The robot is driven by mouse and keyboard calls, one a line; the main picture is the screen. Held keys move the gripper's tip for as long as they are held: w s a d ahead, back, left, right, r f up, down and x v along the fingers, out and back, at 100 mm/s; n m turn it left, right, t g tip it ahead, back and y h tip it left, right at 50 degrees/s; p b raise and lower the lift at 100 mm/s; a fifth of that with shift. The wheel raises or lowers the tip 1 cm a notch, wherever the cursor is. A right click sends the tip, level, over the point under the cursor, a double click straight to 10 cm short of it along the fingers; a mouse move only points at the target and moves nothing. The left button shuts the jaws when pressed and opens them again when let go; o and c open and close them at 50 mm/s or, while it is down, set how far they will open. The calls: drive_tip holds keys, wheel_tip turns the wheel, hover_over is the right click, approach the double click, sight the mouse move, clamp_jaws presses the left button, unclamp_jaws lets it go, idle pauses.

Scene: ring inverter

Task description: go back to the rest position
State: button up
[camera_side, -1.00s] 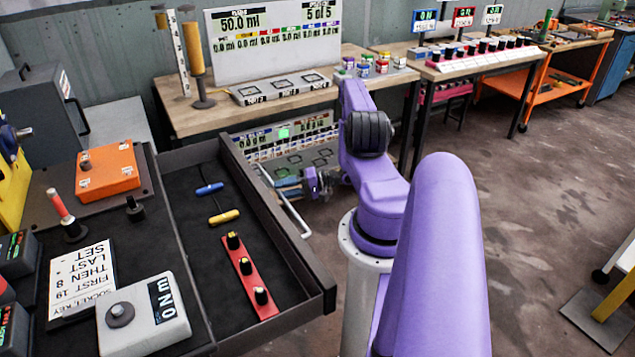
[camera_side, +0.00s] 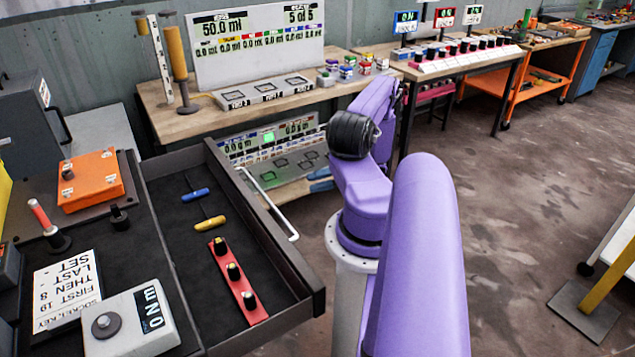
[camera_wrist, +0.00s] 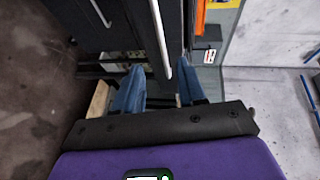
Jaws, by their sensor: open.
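My gripper (camera_wrist: 158,84) shows in the wrist view with its two blue fingers apart and nothing between them. It is over or near the open drawer's long pale handle bar, which runs up the picture between the fingers; I cannot tell the height gap. In the side view my purple arm is folded in the middle, and its end is mostly hidden behind its own links.
The open drawer (camera_side: 312,293) holds a blue-handled tool (camera_side: 195,194), a yellow-handled tool (camera_side: 210,223) and a red strip with black knobs (camera_side: 238,282). Its handle bar (camera_side: 270,208) sticks out towards my arm.

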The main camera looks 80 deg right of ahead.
idle(0.4)
drive_tip(key=w+r+n+g+h, duration=0.2)
drive_tip(key=w+r+n+g, duration=0.15)
drive_tip(key=w, duration=0.85)
drive_tip(key=w+r+n+g+h, duration=0.1)
drive_tip(key=w+r+n+g, duration=0.3)
drive_tip(key=w, duration=0.8)
drive_tip(key=w+a+r+n+h, duration=0.1)
drive_tip(key=w+a+r+n, duration=0.3)
drive_tip(key=a, duration=0.5)
drive_tip(key=w+a+r+n+h, duration=0.2)
drive_tip(key=w+a+r, duration=0.35)
drive_tip(key=a, duration=0.35)
drive_tip(key=s+a+r+n+g, duration=0.1)
drive_tip(key=s+a+r+n, duration=0.1)
drive_tip(key=s+a+r, duration=0.3)
drive_tip(key=s+a+n+g, duration=0.1)
drive_tip(key=s+a, duration=0.2)
drive_tip(key=a, duration=0.5)
drive_tip(key=s+a+r+n, duration=0.2)
drive_tip(key=s+a+r, duration=0.15)
drive_tip(key=a, duration=0.25)
drive_tip(key=s+a+n+g, duration=0.2)
drive_tip(key=s+n, duration=0.1)
drive_tip(key=s, duration=0.9)
drive_tip(key=s+a+r+n+g, duration=0.1)
drive_tip(key=s+a+n+g, duration=0.2)
drive_tip(key=s, duration=0.8)
drive_tip(key=shift+s+r+n, duration=0.25)
drive_tip(key=shift+s+n, duration=0.1)
